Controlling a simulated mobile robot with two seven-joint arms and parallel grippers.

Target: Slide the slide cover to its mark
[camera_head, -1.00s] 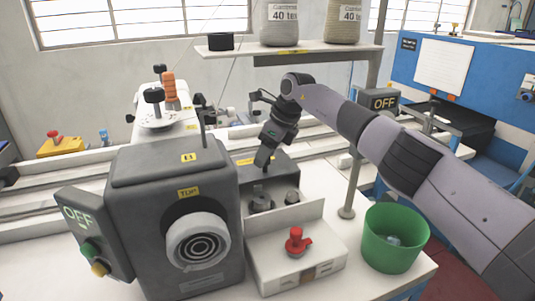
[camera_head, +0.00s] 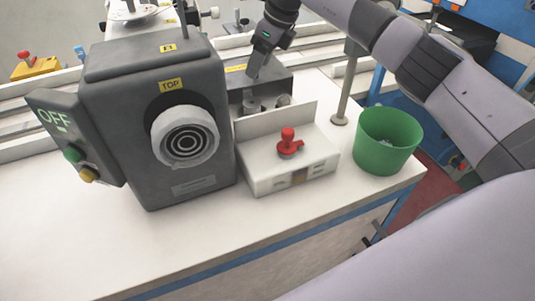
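A white block (camera_head: 262,177) with a red knob (camera_head: 289,141) on top and an upright pale plate (camera_head: 277,119) behind it sits on the table, right of the dark machine housing. This looks like the slide cover part, but I cannot tell for certain. A small brown patch (camera_head: 300,176) shows on its front. My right gripper (camera_head: 251,79) points down over the dark grey block (camera_head: 270,88) behind the plate, apart from the red knob. Its fingers are too small and dark to tell whether they are open or shut. My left gripper is not in view.
The dark machine (camera_head: 155,115) with a round ringed dial (camera_head: 187,138) and an OFF panel (camera_head: 66,130) stands left. A green bin (camera_head: 387,141) stands right, near the table edge. A metal post (camera_head: 345,90) rises behind. The white tabletop (camera_head: 180,235) in front is clear.

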